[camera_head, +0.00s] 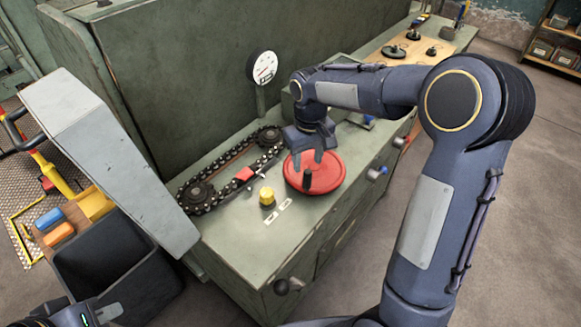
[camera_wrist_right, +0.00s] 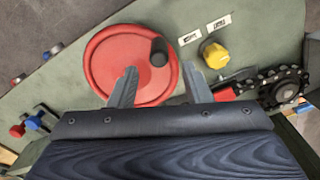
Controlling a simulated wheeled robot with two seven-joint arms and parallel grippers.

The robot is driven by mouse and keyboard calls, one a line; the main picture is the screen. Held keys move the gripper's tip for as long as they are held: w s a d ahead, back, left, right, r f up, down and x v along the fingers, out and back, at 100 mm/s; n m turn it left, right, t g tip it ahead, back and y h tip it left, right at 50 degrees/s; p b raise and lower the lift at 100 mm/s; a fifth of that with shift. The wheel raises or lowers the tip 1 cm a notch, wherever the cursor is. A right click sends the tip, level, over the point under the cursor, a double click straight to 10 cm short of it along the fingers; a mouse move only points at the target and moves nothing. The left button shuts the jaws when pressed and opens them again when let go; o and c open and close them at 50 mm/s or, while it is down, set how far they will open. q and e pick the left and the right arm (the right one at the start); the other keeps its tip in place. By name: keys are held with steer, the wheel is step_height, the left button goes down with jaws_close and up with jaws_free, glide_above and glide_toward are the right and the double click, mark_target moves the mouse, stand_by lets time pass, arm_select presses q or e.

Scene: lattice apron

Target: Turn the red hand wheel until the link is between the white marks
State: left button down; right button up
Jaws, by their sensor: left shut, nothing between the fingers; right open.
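The red hand wheel (camera_head: 328,170) lies flat on the green bench top, with an upright black handle (camera_head: 308,181) near its front rim. My right gripper (camera_head: 304,158) is open above the wheel. In the right wrist view, its two fingers (camera_wrist_right: 160,86) point over the wheel, and the handle (camera_wrist_right: 159,52) stands beyond the tips with nothing held. The red link (camera_head: 244,174) sits on the near run of the black chain. Two white plates with dark print (camera_head: 278,211) lie in front of the yellow knob; I cannot tell if these are the marks. My left gripper (camera_head: 105,313) is shut, partly cut off at lower left.
The yellow knob (camera_head: 267,196) stands between chain and plates. A dial gauge (camera_head: 262,68) rises behind the chain. A grey slanted housing (camera_head: 110,150) and a dark bin (camera_head: 115,265) stand left of the bench.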

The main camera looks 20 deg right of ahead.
mark_target(308, 171)
step_height(308, 171, down, 7)
steer(key=shift+s+d+f, duration=0.1)
steer(key=shift+s, duration=0.05)
steer(key=shift+c, duration=0.2)
jaws_close()
